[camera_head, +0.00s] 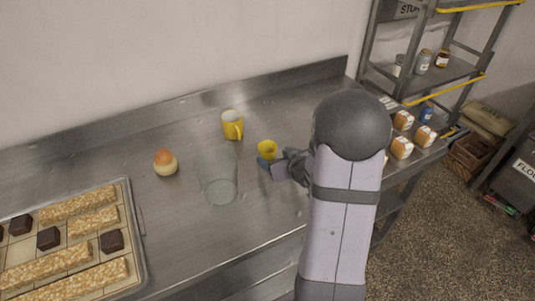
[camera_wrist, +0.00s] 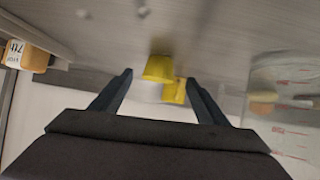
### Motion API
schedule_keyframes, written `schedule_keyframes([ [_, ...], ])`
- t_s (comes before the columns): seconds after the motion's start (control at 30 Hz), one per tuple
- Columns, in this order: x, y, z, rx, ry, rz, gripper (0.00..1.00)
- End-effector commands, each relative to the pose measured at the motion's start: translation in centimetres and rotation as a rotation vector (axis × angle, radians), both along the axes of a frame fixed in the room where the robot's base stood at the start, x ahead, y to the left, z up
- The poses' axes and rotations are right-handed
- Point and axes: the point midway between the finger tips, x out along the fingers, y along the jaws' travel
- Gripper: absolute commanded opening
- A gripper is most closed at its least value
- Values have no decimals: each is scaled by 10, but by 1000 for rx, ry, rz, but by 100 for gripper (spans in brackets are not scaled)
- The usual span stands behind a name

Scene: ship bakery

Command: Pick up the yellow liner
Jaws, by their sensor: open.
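The yellow liner (camera_head: 267,148) is a small cup-shaped piece on the steel counter, right of the middle of the head view. My gripper (camera_head: 268,164) is low beside it, at its near side, with its jaws apart. In the wrist view the liner (camera_wrist: 158,68) shows around the gap between the two dark fingertips of my gripper (camera_wrist: 160,78). Nothing is held. I cannot tell whether a finger touches the liner. Part of its lower side is hidden by a finger in the head view.
A clear beaker (camera_head: 220,188) and a round orange-topped item (camera_head: 165,162) stand to the left. A tray (camera_head: 141,262) of bars and dark squares lies front left. A metal rack (camera_head: 455,70) is at the right.

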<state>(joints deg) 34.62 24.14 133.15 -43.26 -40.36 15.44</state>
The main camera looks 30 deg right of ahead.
Motion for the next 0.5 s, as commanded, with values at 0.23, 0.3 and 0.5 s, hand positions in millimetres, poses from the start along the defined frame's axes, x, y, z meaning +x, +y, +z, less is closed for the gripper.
schedule_keyframes([
  [0.23, 5, -6, 4, 36, -94, 33, 68],
  [0.3, 6, -6, 5, 38, -101, 36, 68],
  [0.5, 13, -5, 2, 39, -99, 39, 68],
])
